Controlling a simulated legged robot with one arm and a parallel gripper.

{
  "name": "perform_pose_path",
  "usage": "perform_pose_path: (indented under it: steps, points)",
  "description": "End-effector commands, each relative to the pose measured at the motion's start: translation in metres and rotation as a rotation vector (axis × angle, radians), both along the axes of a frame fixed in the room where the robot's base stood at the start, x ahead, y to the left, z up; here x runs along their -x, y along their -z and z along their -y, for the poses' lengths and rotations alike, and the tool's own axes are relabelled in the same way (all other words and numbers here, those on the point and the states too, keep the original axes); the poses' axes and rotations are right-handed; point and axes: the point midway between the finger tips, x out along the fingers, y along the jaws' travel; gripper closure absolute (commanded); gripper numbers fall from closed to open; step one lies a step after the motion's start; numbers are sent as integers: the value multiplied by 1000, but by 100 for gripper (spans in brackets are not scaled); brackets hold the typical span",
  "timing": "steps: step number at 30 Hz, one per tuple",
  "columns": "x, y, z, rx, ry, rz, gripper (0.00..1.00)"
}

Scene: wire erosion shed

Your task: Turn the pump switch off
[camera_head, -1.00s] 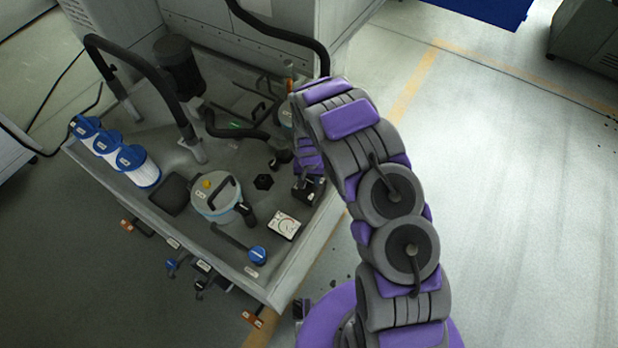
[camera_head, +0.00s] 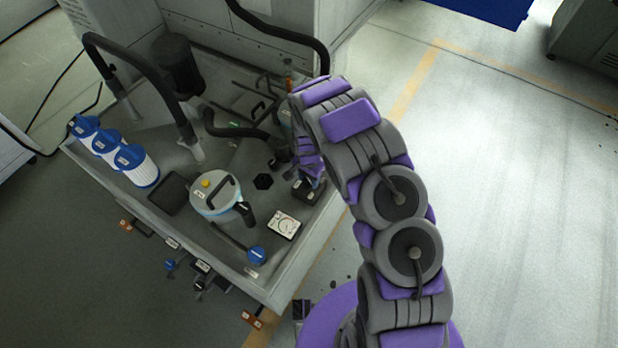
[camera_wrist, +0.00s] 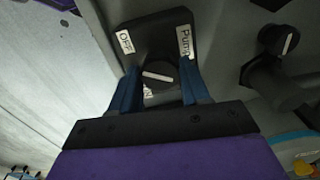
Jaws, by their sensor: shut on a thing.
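The pump switch is a dark box (camera_wrist: 152,28) with a round black knob (camera_wrist: 158,76) in the wrist view. White labels read OFF at upper left and Pump at upper right; another below the knob is partly hidden, apparently ON. The white line on the knob lies nearly crosswise, tilting slightly down to the right. My gripper (camera_wrist: 160,80) has its blue fingers on either side of the knob and is shut on it. In the head view the switch box (camera_head: 309,190) sits at the tank's right edge, partly covered by my gripper (camera_head: 308,172).
A round lidded pot (camera_head: 213,198), a white gauge (camera_head: 284,225) and a blue knob (camera_head: 256,255) stand left of the switch. Blue-capped filters (camera_head: 138,168) line the tank's left side. Black hoses (camera_head: 150,70) arch over the tank. The floor (camera_head: 510,190) at right is clear.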

Motion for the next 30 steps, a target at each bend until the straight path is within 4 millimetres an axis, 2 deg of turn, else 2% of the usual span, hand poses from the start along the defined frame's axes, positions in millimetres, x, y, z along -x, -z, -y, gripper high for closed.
perform_pose_path:
  steps: [10, 11, 18, 26, 30]
  points:
    - [-1, -1, -1, -1, 4, 2, 84]
    - [-1, -1, -1, -2, 4, 3, 52]
    - [-1, 0, 0, -1, 3, 2, 29]
    - [-1, -1, 0, -2, 3, 1, 28]
    - [-1, -13, 0, -1, 3, 3, 28]
